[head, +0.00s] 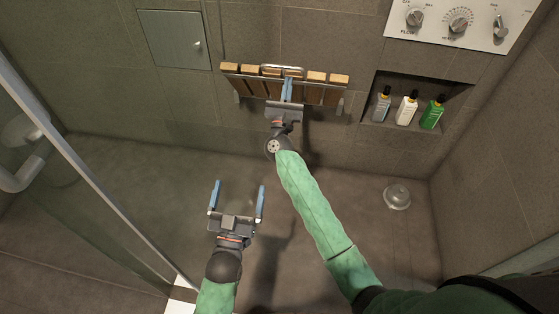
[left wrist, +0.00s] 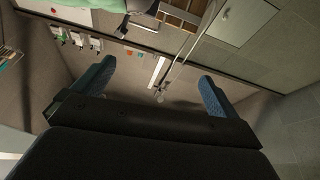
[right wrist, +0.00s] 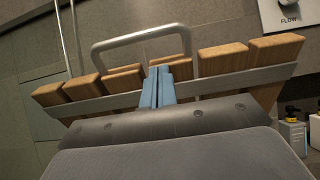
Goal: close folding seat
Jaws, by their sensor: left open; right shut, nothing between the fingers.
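The folding seat (head: 324,93) has wooden slats and a metal frame and is on the back wall. Its slats stand steeply tilted near the wall, with their ends facing up; I cannot tell whether it lies fully flat. In the right wrist view the slats (right wrist: 222,60) and a metal loop handle (right wrist: 140,38) are just ahead. My right gripper (head: 287,84) is shut and empty, with its fingertips at the seat's middle; the fingers also show in the right wrist view (right wrist: 158,84). My left gripper (head: 238,195) is open and empty, low and left of the seat, away from it.
A wall niche (head: 455,98) right of the seat holds several bottles (head: 406,108). A control panel (head: 460,22) is above it. A glass partition rail (head: 85,172) runs along the left. A round metal fixture (head: 397,196) is at the right. The floor below the seat is clear.

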